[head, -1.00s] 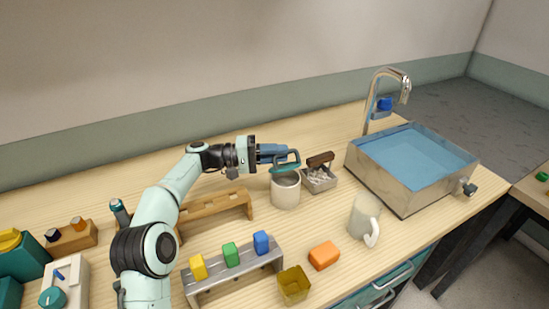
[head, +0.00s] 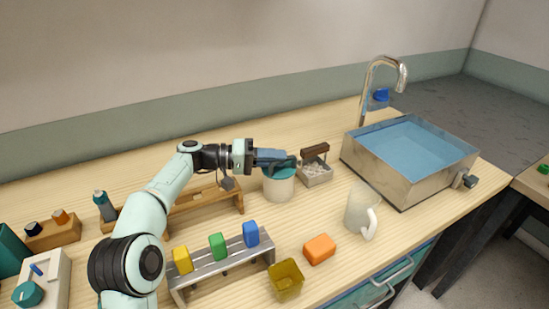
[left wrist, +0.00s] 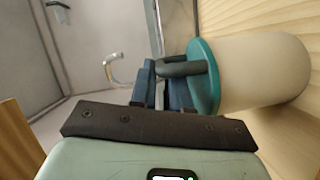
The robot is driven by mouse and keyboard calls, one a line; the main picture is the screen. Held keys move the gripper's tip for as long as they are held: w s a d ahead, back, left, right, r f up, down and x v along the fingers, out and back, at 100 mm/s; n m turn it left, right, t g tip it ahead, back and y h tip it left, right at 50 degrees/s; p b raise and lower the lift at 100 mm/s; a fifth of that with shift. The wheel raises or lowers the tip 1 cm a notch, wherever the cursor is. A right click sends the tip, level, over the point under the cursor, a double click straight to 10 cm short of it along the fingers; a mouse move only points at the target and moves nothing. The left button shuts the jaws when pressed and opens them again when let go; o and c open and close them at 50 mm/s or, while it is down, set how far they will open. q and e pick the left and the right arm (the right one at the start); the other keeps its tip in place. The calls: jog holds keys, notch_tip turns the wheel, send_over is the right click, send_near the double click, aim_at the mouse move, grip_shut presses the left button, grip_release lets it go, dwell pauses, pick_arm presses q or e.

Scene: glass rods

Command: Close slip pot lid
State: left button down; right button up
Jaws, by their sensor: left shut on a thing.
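The slip pot is a cream cylinder (head: 279,190) standing upright on the bench; it also shows in the left wrist view (left wrist: 260,72). Its teal lid (head: 283,175) sits across the pot's mouth, and in the left wrist view the lid (left wrist: 207,78) looks flat against the rim. My left gripper (head: 287,159) is over the lid, shut on its dark loop handle (left wrist: 183,68). The blue fingers hide part of the lid in the head view. My right gripper does not show.
A small box of white pieces with a brown-handled tool (head: 315,170) stands close right of the pot. A wooden rack (head: 212,195) is on the left. A frosted jug (head: 361,208), orange block (head: 319,249) and sink (head: 398,180) lie to the right.

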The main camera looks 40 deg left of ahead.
pick_arm(q)
jog(key=shift+s+d+f, duration=0.1)
jog(key=shift+d, duration=0.3)
jog(key=c, duration=1.1)
grip_release()
jog(key=shift+c, duration=0.2)
jog(key=shift+f, duration=0.1)
jog(key=p+v, duration=0.2)
jog(key=v, duration=1.1)
jog(key=shift+a, duration=0.4)
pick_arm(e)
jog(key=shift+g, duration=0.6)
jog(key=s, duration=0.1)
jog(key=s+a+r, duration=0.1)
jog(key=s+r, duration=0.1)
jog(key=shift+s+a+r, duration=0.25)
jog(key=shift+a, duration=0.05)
pick_arm(q)
jog(key=shift+r, duration=0.25)
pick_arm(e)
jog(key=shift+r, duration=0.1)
